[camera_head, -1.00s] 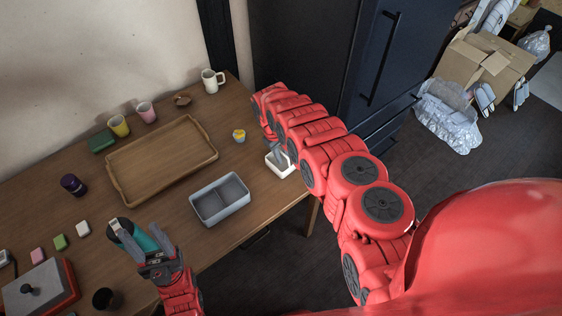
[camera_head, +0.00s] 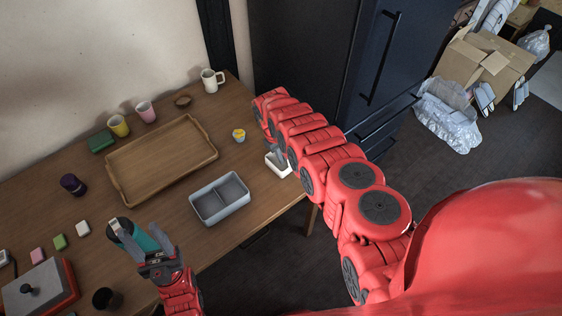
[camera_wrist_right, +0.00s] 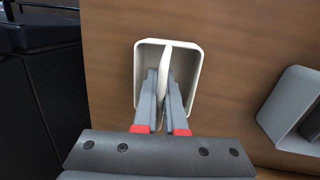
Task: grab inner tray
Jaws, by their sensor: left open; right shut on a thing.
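A small white tray (camera_head: 281,170) with a thin upright wall down its middle is near the table's right edge. It also shows in the right wrist view (camera_wrist_right: 192,68). My right gripper (camera_wrist_right: 163,80) reaches into it and is shut on that middle wall; the tips hide part of it. I cannot tell whether the tray touches the table. A grey box (camera_head: 220,213) with two empty compartments stands to its left, apart from it; its edge shows in the right wrist view (camera_wrist_right: 276,108). My left gripper (camera_head: 137,231) is open, over a teal and dark cylinder (camera_head: 147,240).
A wooden tray (camera_head: 160,188) lies empty at mid-table. Mugs, a small bowl (camera_head: 183,100) and a yellow-topped cup (camera_head: 239,135) stand behind and beside it. A red box with a grey lid (camera_head: 38,290) is at front left. A dark cabinet (camera_head: 385,60) stands right of the table.

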